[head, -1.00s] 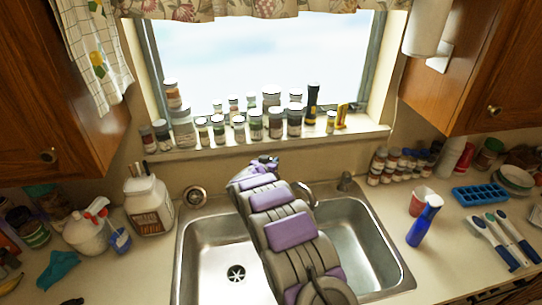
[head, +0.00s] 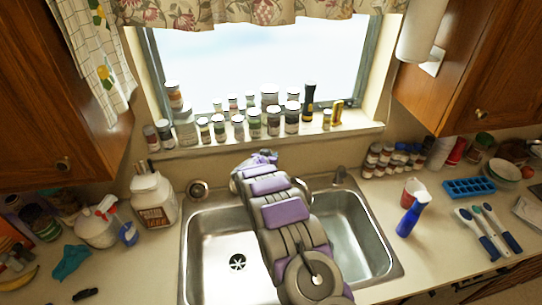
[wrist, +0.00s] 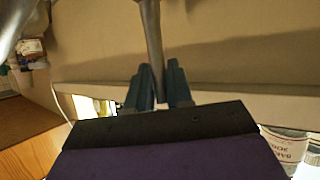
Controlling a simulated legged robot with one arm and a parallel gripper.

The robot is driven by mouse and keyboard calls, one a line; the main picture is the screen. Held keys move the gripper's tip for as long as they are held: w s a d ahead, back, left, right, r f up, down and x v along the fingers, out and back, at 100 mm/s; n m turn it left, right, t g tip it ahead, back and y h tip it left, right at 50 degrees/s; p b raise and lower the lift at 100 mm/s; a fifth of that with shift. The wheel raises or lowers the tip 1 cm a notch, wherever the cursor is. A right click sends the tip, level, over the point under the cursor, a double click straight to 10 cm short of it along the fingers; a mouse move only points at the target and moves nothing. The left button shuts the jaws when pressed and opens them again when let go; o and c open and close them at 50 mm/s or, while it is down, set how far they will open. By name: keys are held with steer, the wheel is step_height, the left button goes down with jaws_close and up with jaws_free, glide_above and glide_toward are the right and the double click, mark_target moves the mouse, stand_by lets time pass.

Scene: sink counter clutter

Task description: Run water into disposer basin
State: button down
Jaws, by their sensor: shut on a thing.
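The double sink (head: 186,262) has a left basin (head: 217,240) with a dark drain (head: 237,262) and a right basin (head: 345,232). My arm reaches over the divider to the back rim and hides the basins' inner edges and most of the faucet. A curved metal faucet part (head: 318,183) shows right of the arm. In the wrist view, my gripper (wrist: 158,85) is shut on a slim metal rod (wrist: 153,40), one dark finger on each side. I cannot tell whether this rod is the faucet's lever or spout. No running water is visible.
Several jars (head: 254,122) line the windowsill behind the faucet. A white jug (head: 153,200) stands left of the sink. A short metal fixture (head: 340,175) rises at the back rim.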

steer(key=c, duration=1.1)
jaws_free()
steer(key=shift+a, duration=0.25)
steer(key=shift+d, duration=0.1)
steer(key=shift+s+r, duration=0.15)
steer(key=shift+s, duration=0.05)
steer(key=b+v, duration=0.1)
steer(key=v, duration=1.5)
steer(key=shift+s+a+b, duration=0.25)
steer(key=shift+s+b, duration=0.1)
